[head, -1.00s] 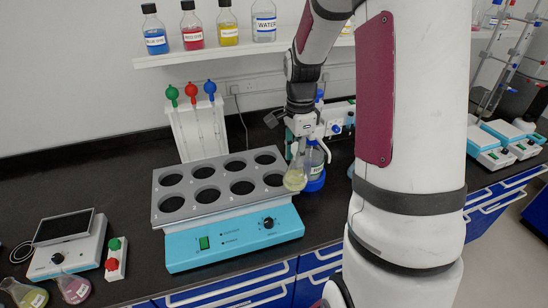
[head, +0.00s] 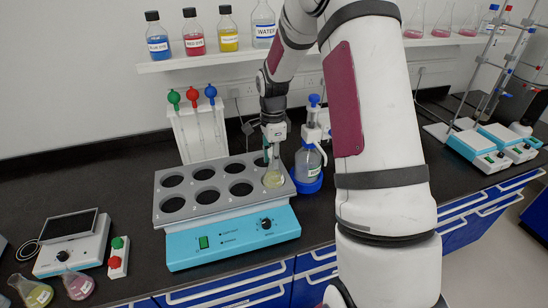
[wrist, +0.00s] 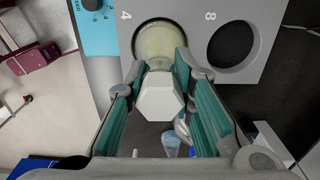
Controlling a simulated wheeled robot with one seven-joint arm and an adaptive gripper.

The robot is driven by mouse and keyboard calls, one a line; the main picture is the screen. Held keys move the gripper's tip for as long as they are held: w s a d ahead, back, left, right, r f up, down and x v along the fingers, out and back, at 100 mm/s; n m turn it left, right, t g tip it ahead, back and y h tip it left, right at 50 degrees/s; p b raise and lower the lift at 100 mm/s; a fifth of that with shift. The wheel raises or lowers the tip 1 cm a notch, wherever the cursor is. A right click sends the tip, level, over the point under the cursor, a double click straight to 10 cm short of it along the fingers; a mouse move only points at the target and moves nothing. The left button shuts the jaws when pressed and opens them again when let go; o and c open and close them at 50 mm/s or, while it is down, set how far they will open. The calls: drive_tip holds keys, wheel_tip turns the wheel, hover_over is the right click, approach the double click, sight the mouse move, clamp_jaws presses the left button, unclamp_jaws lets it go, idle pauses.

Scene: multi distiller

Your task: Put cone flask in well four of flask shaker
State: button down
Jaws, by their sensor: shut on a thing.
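The cone flask (head: 273,178), clear with pale yellow liquid, hangs upright from my gripper (head: 273,152) at the front right corner of the flask shaker (head: 232,236). In the wrist view the green-padded fingers of my gripper (wrist: 163,72) are shut on its neck. The flask body (wrist: 160,40) lies over the well marked 4, mostly covering it. The well marked 8 (wrist: 232,45) is empty beside it. I cannot tell how far the flask bottom is down in the well.
A blue-based dispenser bottle (head: 308,170) stands close to the shaker's right side. A pipette stand (head: 203,140) is behind it. Two flasks (head: 78,284) and a scale (head: 72,245) are at left. Reagent bottles (head: 228,35) line the shelf above.

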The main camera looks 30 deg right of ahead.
drive_tip(key=shift+f, duration=0.1)
drive_tip(key=c, duration=1.4)
unclamp_jaws()
drive_tip(key=shift+o, duration=0.2)
